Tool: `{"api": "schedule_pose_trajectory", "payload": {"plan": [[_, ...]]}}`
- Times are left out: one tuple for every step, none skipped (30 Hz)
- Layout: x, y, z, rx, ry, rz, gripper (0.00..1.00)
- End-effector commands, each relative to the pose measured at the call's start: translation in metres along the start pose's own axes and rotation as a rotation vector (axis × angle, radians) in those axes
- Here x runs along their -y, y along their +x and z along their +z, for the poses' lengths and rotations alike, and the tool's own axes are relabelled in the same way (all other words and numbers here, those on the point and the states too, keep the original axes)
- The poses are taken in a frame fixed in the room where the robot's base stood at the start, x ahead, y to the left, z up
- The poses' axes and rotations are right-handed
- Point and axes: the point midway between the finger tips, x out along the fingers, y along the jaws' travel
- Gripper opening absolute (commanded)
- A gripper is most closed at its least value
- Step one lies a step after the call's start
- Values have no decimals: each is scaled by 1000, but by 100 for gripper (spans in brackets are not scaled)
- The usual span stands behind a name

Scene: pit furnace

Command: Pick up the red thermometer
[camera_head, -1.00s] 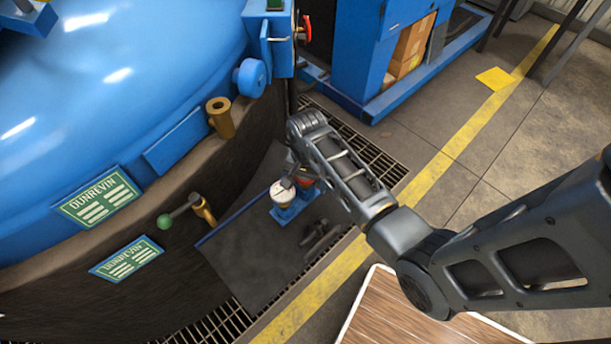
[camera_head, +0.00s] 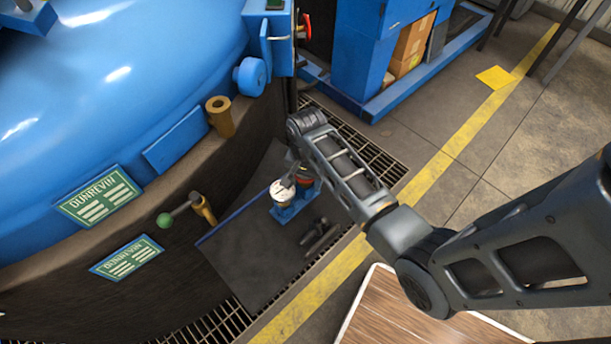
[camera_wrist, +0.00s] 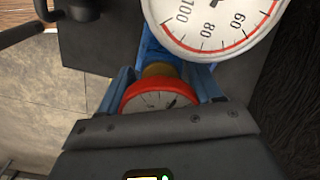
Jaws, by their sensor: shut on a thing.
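The red thermometer (camera_wrist: 165,99) shows in the wrist view as a round dial with a red rim, its lower part hidden behind my gripper's dark body. My gripper (camera_wrist: 161,88) is shut on it, a bluish side piece on each side of the dial. In the head view, the red thermometer (camera_head: 305,181) is a small red patch beside a white gauge, mostly hidden by my wrist. My gripper (camera_head: 295,170) is there too, its fingertips hard to make out.
A larger white-faced gauge (camera_wrist: 212,22) stands close by; it also shows in the head view (camera_head: 282,192). A blue holder (camera_head: 287,213) sits under the gauges on a dark plate (camera_head: 250,255). Dark tools (camera_head: 318,236) lie in front. The blue furnace (camera_head: 110,90) rises at left.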

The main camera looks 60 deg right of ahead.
Motion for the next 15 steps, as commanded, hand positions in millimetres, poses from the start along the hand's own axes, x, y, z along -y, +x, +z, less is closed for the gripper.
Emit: {"api": "schedule_pose_trajectory", "payload": {"plan": [[0, -1, 0, 0, 0, 0, 32], [0, -2, 0, -1, 0, -1, 32], [0, -4, 0, -1, 0, -1, 32], [0, -6, 0, -1, 0, -1, 32], [1, -10, 0, -1, -1, -1, 32], [1, -16, 0, -2, -1, -3, 32], [1, -20, 0, -2, -1, -2, 32], [1, -26, 0, -3, -1, -3, 32], [2, -34, 0, -3, -1, -3, 32], [2, -40, -1, -3, -1, -4, 32], [2, -46, -1, -3, -1, -3, 32], [2, -54, 0, -3, -1, -3, 32], [2, -60, 0, -3, -1, -3, 32], [2, -65, 0, -3, -2, -3, 32], [2, -72, 0, -3, -1, -3, 32]]}}
